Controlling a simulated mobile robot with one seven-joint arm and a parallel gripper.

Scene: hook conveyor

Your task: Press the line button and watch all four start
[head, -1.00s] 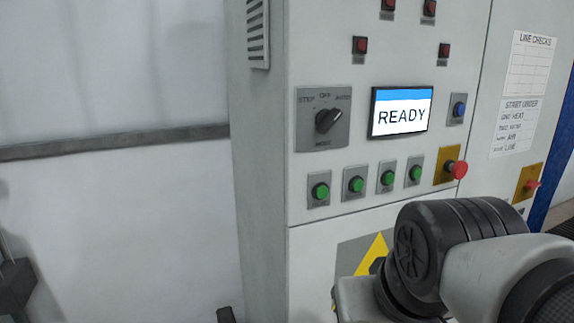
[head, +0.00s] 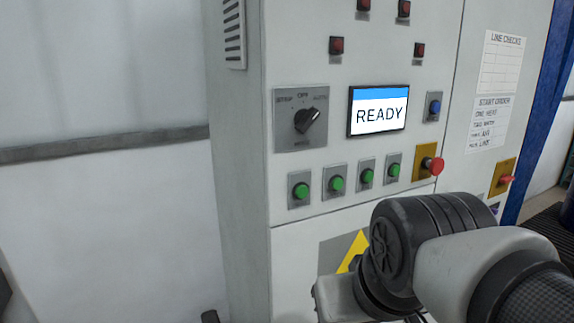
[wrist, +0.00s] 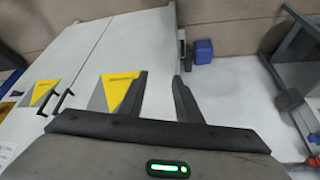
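The grey control cabinet (head: 300,250) fills the middle of the head view. A row of several green buttons runs across it, from the leftmost (head: 301,190) to the rightmost (head: 394,170); their labels are too small to read. The display (head: 380,110) above reads READY. Several dark red lamps, one of them (head: 337,45) at upper left, sit above the display and look unlit. My gripper (wrist: 161,80) is open and empty in the wrist view, its fingers apart in front of the lower cabinet and floor. It is hidden in the head view.
A selector knob (head: 306,119) points toward AUTO. A blue button (head: 434,107) and a red mushroom button (head: 433,165) on a yellow plate sit at right. A START ORDER sheet (head: 489,125) hangs beyond. A blue box (wrist: 203,51) stands on the floor.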

